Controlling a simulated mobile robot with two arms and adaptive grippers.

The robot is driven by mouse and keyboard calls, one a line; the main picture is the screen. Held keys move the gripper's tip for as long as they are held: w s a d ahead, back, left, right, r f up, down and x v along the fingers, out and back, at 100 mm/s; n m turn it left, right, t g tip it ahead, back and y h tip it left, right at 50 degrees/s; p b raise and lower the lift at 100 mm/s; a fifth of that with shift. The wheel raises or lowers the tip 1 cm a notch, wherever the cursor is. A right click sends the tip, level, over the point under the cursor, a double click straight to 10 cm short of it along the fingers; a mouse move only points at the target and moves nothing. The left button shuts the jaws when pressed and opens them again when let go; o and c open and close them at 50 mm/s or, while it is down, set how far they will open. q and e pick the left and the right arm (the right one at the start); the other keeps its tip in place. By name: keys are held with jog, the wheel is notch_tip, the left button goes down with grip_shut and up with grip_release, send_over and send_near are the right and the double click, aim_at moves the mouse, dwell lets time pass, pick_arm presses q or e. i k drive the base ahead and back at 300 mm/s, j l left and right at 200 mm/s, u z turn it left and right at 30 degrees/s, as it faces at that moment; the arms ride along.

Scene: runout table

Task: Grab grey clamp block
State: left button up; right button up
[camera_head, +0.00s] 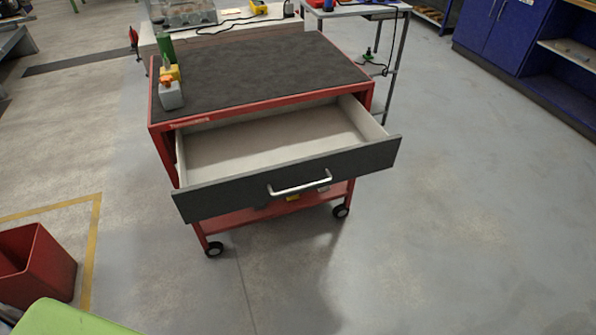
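A small grey block with an orange piece on top (171,95), which looks like the clamp block, stands at the left edge of the dark tabletop of a red cart (250,68). A yellow block (168,70) and a green upright object (165,46) stand close behind it. The cart's drawer (285,176) is pulled out and its visible inside is empty. Neither of my grippers is in view.
A red bin (36,265) stands on the floor at lower left, near a light green shape (70,320) cut off by the frame. A bench with tools is behind the cart. Blue cabinets (510,35) stand at upper right. The floor at right is clear.

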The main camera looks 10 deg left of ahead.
aim_at(171, 98)
jog(key=u, duration=1.25)
